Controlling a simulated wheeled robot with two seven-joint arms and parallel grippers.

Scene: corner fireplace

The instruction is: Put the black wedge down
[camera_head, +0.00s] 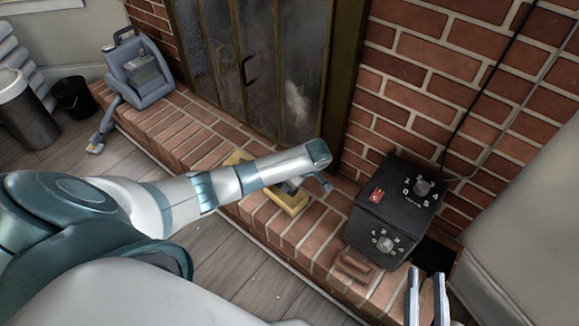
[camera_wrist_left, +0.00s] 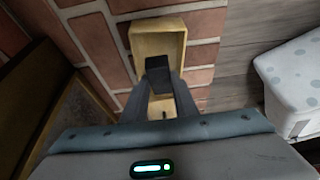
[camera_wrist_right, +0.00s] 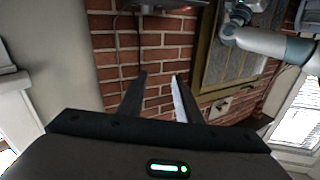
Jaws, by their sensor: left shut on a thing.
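The black wedge (camera_wrist_left: 157,63) is between the fingertips of my left gripper (camera_wrist_left: 158,78) in the left wrist view. The gripper is shut on it. The wedge overlaps the inside of a shallow yellow box (camera_wrist_left: 160,24); I cannot tell whether it touches the bottom. In the head view the yellow box (camera_head: 295,210) sits on the brick hearth, and my left forearm hides most of the left gripper and the wedge. My right gripper (camera_head: 427,280) is open and empty at the lower right, near the hearth's end. Its fingers also show apart in the right wrist view (camera_wrist_right: 158,85).
A black box with dials (camera_head: 400,205) stands on the hearth (camera_head: 330,228) to the right, with a brown brick-like piece (camera_head: 354,267) before it. A grey-blue appliance (camera_head: 138,72) stands at the far left. Glass fireplace doors (camera_head: 265,60) rise behind. A white spotted box (camera_wrist_left: 295,75) is right in the left wrist view.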

